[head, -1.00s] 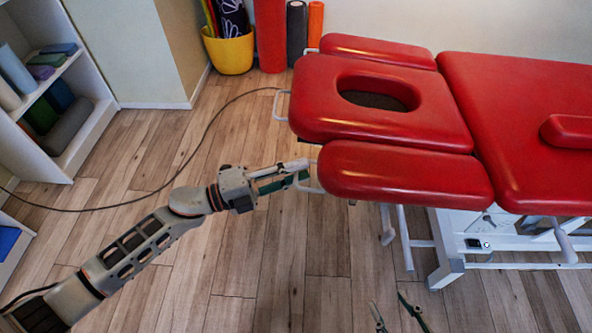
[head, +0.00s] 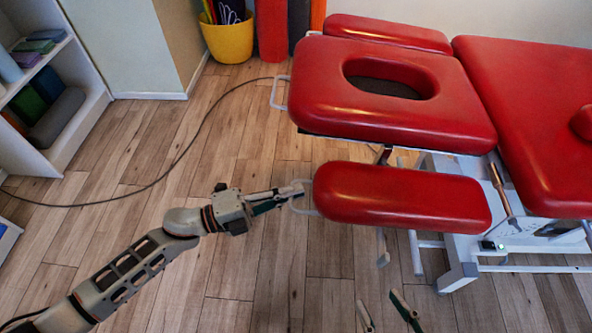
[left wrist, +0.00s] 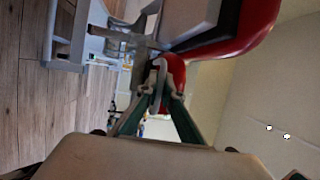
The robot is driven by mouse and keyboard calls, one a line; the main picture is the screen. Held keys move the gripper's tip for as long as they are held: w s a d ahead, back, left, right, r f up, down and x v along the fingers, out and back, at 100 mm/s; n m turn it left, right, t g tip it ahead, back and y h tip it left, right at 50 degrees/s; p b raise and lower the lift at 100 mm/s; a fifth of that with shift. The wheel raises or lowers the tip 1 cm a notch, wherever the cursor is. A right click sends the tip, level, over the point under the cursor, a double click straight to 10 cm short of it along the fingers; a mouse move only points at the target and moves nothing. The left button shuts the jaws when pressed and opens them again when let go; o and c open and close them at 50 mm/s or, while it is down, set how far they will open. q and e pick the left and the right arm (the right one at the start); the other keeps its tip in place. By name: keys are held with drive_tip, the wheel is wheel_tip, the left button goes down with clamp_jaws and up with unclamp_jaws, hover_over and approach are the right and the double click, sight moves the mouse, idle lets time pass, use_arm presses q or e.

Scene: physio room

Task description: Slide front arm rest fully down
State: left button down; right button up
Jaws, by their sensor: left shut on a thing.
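The front arm rest (head: 402,196) is a red padded cushion with a pale loop handle (head: 304,206) at its left end. It hangs lower than the headrest cushion (head: 390,98), with a clear gap between them. My left gripper (head: 297,194) is shut on the loop handle; the left wrist view shows the fingers closed around it (left wrist: 160,76), with the red cushion (left wrist: 240,40) above. The far arm rest (head: 388,33) sits up beside the headrest. My right gripper (head: 378,297) shows only its two spread fingertips at the bottom edge, empty.
The red table top (head: 535,110) and its white frame (head: 460,265) stand at the right. A dark cable (head: 185,150) runs over the wooden floor. A yellow bin (head: 228,40) and a shelf (head: 85,125) stand at the back left. The floor left of the table is mostly clear.

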use_arm(q)
wheel_tip(320, 180, down, 7)
drive_tip(key=b, duration=0.3)
drive_tip(key=shift+s+a, duration=0.15)
drive_tip(key=shift+a, duration=0.25)
use_arm(e)
drive_tip(key=a+m, duration=0.2)
drive_tip(key=s+a+m, duration=0.1)
drive_tip(key=a, duration=0.1)
drive_tip(key=shift+f+t+y, duration=0.1)
drive_tip(key=shift+t+y, duration=0.2)
drive_tip(key=shift+y, duration=0.1)
use_arm(q)
drive_tip(key=shift+f, duration=0.1)
drive_tip(key=c, duration=2.2)
unclamp_jaws()
drive_tip(key=v, duration=1.2)
